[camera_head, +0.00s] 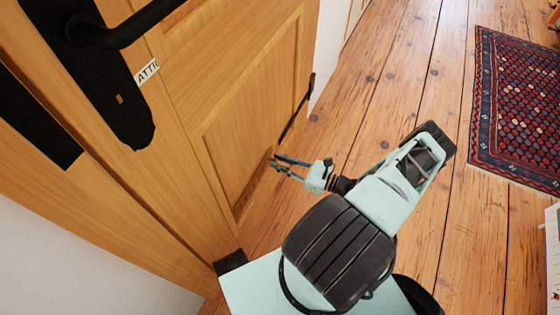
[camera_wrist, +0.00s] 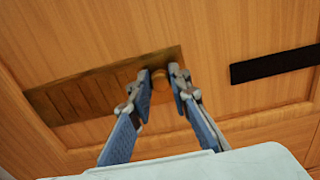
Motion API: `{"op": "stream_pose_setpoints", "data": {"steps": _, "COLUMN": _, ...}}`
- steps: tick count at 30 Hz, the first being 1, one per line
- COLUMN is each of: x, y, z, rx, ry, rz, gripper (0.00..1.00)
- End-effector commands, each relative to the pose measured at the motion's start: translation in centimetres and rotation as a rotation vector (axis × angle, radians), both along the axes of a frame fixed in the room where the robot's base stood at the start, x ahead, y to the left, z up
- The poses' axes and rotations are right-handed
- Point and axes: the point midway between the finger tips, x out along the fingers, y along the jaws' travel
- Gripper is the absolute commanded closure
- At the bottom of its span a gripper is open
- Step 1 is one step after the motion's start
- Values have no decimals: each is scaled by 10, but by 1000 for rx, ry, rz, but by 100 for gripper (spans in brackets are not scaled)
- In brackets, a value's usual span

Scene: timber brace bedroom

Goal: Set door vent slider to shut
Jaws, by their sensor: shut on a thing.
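The door vent (camera_wrist: 75,98) is a long brass-brown slatted plate on the wooden door in the wrist view. A small round tan knob (camera_wrist: 159,75), seemingly the slider's, stands near the plate's right end. My gripper (camera_wrist: 161,76) has one finger on each side of this knob and is shut on it. The fingers partly cover the knob and the plate's right end. I cannot tell how far the slots are covered. In the head view my gripper (camera_head: 274,162) reaches the lower part of the door (camera_head: 190,100); the vent cannot be made out there.
A black strip (camera_wrist: 275,64) lies on the door right of the vent. Higher on the door are a black lever handle (camera_head: 125,30) and an "ATTIC" label (camera_head: 147,71). Plank floor (camera_head: 400,80) is open to the right, with a patterned rug (camera_head: 515,105) beyond.

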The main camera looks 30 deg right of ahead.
Motion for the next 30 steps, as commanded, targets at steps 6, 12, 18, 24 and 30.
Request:
{"op": "stream_pose_setpoints", "data": {"steps": 6, "x": 3, "y": -5, "z": 0, "rx": -7, "ry": -1, "rz": -11, "gripper": 65}}
{"op": "stream_pose_setpoints", "data": {"steps": 12, "x": 2, "y": -4, "z": 0, "rx": -4, "ry": -1, "rz": -8, "gripper": 65}}
{"op": "stream_pose_setpoints", "data": {"steps": 18, "x": -6, "y": -11, "z": 0, "rx": -6, "ry": 1, "rz": -9, "gripper": 65}}
{"op": "stream_pose_setpoints", "data": {"steps": 24, "x": -36, "y": -35, "z": 0, "rx": -6, "ry": 1, "rz": -10, "gripper": 65}}
{"op": "stream_pose_setpoints", "data": {"steps": 30, "x": -68, "y": -61, "z": 0, "rx": -6, "ry": 1, "rz": -12, "gripper": 65}}
